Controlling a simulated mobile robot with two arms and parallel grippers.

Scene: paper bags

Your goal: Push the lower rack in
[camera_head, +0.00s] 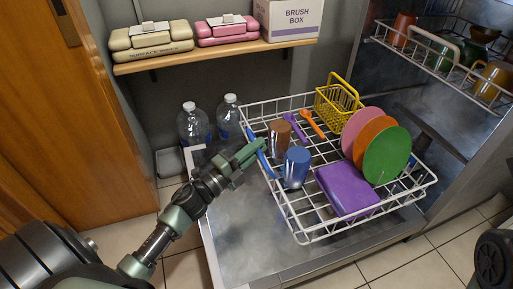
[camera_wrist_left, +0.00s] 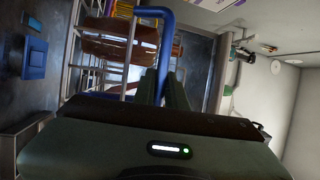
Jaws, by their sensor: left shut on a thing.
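The lower rack (camera_head: 285,208) is a white wire basket pulled out over the open dishwasher door (camera_head: 238,235). It holds a purple block (camera_head: 345,190), pink, orange and green plates (camera_head: 387,155), a brown cup (camera_head: 279,138), a blue cup (camera_head: 296,167), purple and orange utensils, and a yellow basket (camera_head: 336,103). A blue handle (camera_head: 266,163) is on its left side. My left gripper (camera_head: 250,152) is shut on this handle. In the left wrist view the blue handle (camera_wrist_left: 166,45) runs down between the gripper fingers (camera_wrist_left: 161,88). My right gripper is not in view.
The upper rack (camera_head: 428,62) with several cups stands inside the dishwasher at the upper right. Two water bottles (camera_head: 194,126) stand behind the door. A wooden door (camera_head: 75,110) is at left.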

